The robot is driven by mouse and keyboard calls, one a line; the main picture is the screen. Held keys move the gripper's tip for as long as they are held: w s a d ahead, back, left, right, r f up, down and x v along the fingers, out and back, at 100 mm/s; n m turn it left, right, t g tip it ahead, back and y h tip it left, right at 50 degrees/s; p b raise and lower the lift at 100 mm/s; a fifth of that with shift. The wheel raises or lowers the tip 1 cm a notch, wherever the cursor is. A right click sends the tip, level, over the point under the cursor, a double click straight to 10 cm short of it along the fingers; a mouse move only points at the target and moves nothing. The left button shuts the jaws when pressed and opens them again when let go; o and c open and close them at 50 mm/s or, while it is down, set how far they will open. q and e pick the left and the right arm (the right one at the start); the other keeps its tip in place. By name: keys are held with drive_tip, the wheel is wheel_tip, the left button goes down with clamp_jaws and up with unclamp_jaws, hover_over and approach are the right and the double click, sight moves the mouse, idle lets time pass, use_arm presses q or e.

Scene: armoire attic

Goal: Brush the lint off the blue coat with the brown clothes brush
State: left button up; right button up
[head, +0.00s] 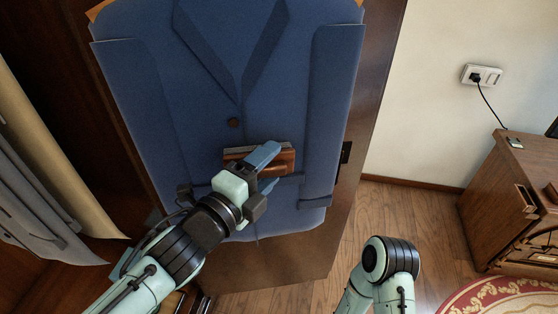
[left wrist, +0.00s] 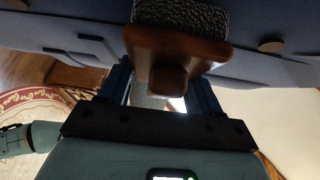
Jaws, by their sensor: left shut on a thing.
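The blue coat (head: 215,90) hangs spread flat in front of a wooden armoire door, with dark lapels and a brown button. My left gripper (head: 268,168) is shut on the brown clothes brush (head: 284,160), in front of the coat's lower middle. In the left wrist view the brush (left wrist: 175,50) sits between the two fingers, its grey bristles toward the coat (left wrist: 250,30). The bristles look close to or against the cloth; I cannot tell if they touch. I see no lint on the coat. My right arm shows at the lower right, its gripper out of view.
Grey and beige garments (head: 50,190) hang at the left inside the armoire. A wooden cabinet (head: 505,200) stands at the right, near a wall socket (head: 482,75) with a plugged-in cord. A red patterned rug (head: 500,295) lies on the floor. Open floor (head: 425,205) lies between.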

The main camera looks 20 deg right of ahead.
use_arm(q)
drive_tip(key=shift+a, duration=0.6)
drive_tip(key=shift+s+a+f+b, duration=0.1)
drive_tip(key=shift+s+b, duration=0.2)
drive_tip(key=shift+s, duration=0.2)
drive_tip(key=s+b, duration=0.2)
drive_tip(key=s, duration=0.1)
drive_tip(key=shift+s+a+b, duration=0.2)
drive_tip(key=shift+a+b, duration=0.05)
drive_tip(key=shift+b, duration=0.15)
drive_tip(key=shift+s+a+b, duration=0.15)
drive_tip(key=shift+s+b, duration=0.3)
drive_tip(key=shift+s, duration=0.25)
drive_tip(key=shift+s+a+b, duration=0.15)
drive_tip(key=shift+s+b, duration=0.6)
drive_tip(key=shift+s+a+b, duration=0.1)
drive_tip(key=shift+s+b, duration=0.65)
